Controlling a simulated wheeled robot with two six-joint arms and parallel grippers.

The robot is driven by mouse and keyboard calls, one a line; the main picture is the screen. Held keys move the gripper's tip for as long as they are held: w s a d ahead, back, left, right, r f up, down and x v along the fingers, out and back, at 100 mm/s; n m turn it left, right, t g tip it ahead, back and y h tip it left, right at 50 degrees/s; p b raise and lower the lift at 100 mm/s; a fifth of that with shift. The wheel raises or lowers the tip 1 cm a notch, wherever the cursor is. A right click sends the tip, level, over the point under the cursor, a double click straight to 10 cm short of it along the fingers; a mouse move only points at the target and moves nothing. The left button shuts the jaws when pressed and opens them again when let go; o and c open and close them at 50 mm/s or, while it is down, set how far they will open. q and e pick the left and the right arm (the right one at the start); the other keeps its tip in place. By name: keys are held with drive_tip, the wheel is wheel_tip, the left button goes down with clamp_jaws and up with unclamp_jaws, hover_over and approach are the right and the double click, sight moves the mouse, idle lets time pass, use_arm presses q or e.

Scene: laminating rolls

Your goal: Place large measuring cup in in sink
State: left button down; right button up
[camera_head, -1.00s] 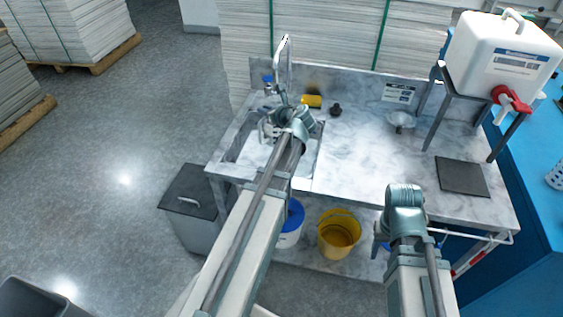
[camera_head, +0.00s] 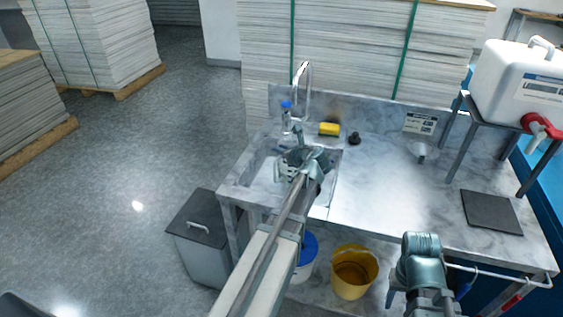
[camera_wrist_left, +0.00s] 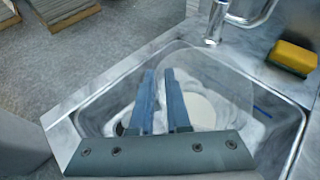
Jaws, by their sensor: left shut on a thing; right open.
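My left gripper (camera_head: 288,160) is over the sink (camera_head: 240,178) in the head view. In the left wrist view, its two blue-grey fingers (camera_wrist_left: 160,75) point into the sink basin (camera_wrist_left: 95,118). It is shut on a clear, see-through vessel, which looks like the large measuring cup (camera_wrist_left: 222,82). The cup is at the fingers and to their right, inside the basin's outline. Whether it touches the basin floor, I cannot tell. In the head view my gripper largely hides it. My right gripper (camera_head: 390,297) is open and empty at the front of the counter.
A tap (camera_head: 303,85) rises behind the sink, with a blue-capped bottle (camera_head: 286,118) and a yellow sponge (camera_head: 330,129) beside it. A funnel-like item (camera_head: 419,152) and a dark mat (camera_head: 491,212) lie right. Mid-counter is clear. A yellow bucket (camera_head: 352,285) stands below.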

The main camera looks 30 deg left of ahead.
sight(282, 165)
use_arm(q)
drive_tip(key=shift+f+b, duration=1.9)
drive_tip(key=shift+f, duration=0.05)
drive_tip(key=shift+r, duration=0.15)
drive_tip(key=c, duration=0.9)
unclamp_jaws()
drive_tip(key=shift+s+d+r, duration=0.1)
drive_tip(key=shift+d, duration=0.05)
drive_tip(key=shift+p+v, duration=2.6)
drive_tip(key=shift+v, duration=3.25)
